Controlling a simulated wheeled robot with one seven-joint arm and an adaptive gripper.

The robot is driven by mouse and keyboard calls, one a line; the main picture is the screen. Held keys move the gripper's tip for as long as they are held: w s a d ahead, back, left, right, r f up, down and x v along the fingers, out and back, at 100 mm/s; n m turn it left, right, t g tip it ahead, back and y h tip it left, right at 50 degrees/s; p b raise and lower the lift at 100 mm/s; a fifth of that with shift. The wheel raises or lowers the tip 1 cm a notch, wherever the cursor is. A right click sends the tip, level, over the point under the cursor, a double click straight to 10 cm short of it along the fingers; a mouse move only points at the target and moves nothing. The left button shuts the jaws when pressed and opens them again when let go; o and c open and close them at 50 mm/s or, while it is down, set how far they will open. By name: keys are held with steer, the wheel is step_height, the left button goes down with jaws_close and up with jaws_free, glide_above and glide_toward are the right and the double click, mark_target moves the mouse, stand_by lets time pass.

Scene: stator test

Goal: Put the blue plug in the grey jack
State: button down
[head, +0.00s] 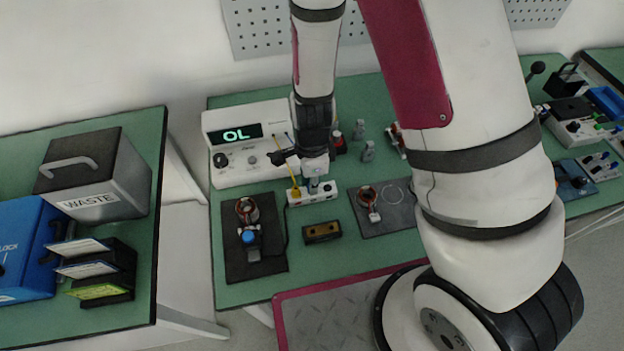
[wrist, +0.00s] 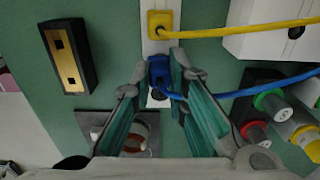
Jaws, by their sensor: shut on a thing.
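The blue plug (wrist: 158,72) sits between the fingertips of my gripper (wrist: 160,66), which is shut on it. A blue cord runs from it to the right. The plug is over the white jack strip (wrist: 154,47), below the yellow plug (wrist: 160,23) in the wrist view. The grey jack is not clearly visible; the plug and fingers cover that part of the strip. I cannot tell whether the plug is seated or just above. In the head view my gripper (head: 316,178) points down at the strip (head: 327,191), right of the yellow plug.
A white meter (head: 240,150) reading "OL" stands behind the strip. A black-and-brass block (head: 322,232) lies in front. Dark mats (head: 390,219) with wound stators lie on both sides. A yellow cord crosses near the gripper, and several small posts stand behind right.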

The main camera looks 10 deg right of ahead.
steer(key=shift+f, duration=0.35)
stand_by(0.3)
steer(key=c, duration=1.5)
jaws_free()
step_height(320, 180, up, 12)
steer(key=shift+r, duration=0.1)
